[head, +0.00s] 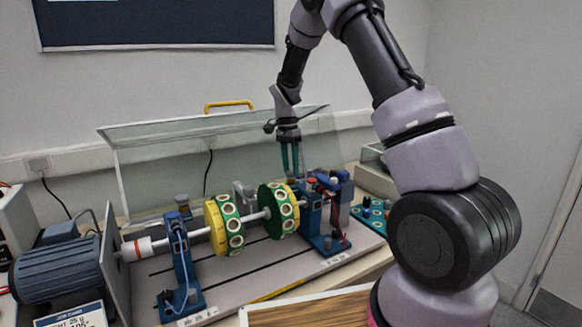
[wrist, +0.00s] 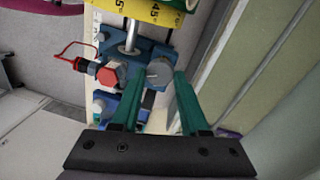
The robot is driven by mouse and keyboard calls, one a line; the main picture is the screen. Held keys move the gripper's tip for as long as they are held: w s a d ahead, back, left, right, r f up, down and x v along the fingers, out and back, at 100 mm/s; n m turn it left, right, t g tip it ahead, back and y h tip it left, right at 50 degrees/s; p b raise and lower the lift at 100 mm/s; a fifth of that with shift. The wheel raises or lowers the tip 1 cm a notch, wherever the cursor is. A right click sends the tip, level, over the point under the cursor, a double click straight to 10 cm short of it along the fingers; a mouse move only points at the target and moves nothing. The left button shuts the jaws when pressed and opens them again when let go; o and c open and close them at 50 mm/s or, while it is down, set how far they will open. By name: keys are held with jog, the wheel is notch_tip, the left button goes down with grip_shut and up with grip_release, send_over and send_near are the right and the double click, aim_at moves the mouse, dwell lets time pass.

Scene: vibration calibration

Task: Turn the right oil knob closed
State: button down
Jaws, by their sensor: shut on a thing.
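The right oil knob (wrist: 159,73) is a grey round cap on top of the blue right bearing stand (wrist: 143,52), seen in the wrist view. My gripper (wrist: 159,76) has its two green fingers on either side of the knob, shut on it. In the head view my gripper (head: 290,173) points straight down at the right bearing stand (head: 314,215), right behind the green disc. The knob itself cannot be made out there.
A red hexagonal fitting (wrist: 108,76) with a red cable sits left of the knob. The shaft carries a green disc (head: 278,211) and a yellow-rimmed disc (head: 224,226). A left bearing stand (head: 182,255) and a motor (head: 57,269) stand left. A raised clear cover (head: 160,150) is behind.

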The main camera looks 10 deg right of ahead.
aim_at(287, 173)
jog(key=n, duration=0.9)
jog(key=n+t, duration=0.1)
jog(key=n, duration=0.3)
jog(key=shift+s+a+h, duration=0.1)
jog(key=shift+h, duration=0.2)
jog(key=shift+n, duration=0.3)
jog(key=shift+c, duration=2.1)
grip_release()
notch_tip(287, 173, up, 11)
jog(key=a, duration=0.1)
jog(key=shift+f, duration=0.15)
